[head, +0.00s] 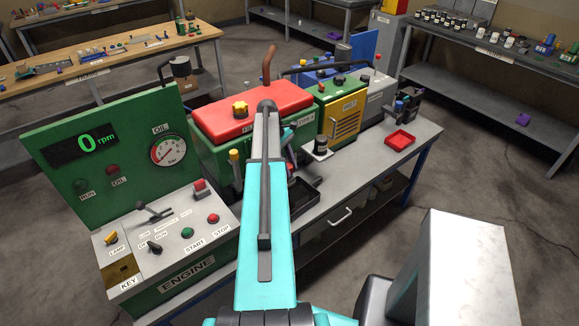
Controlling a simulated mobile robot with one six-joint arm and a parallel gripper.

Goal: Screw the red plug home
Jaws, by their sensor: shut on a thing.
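The green engine (215,158) with a red top cover (224,118) stands on the bench behind my raised arm. A yellow cap sits on the cover. I cannot make out the red plug; my turquoise arm covers the middle of the engine's front. My gripper is hidden behind the arm. Only a small turquoise part of my arm's end shows beside the engine's right edge, so I cannot see what the jaws touch. A black tray (301,203) lies on the bench just right of my arm, partly covered by it.
The engine control panel (163,237) stands left, its display at 0 rpm. A yellow-and-green machine (342,118), a small black jar (320,145) and a red tray (400,140) are to the right. The bench (350,180) has free room at its front right.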

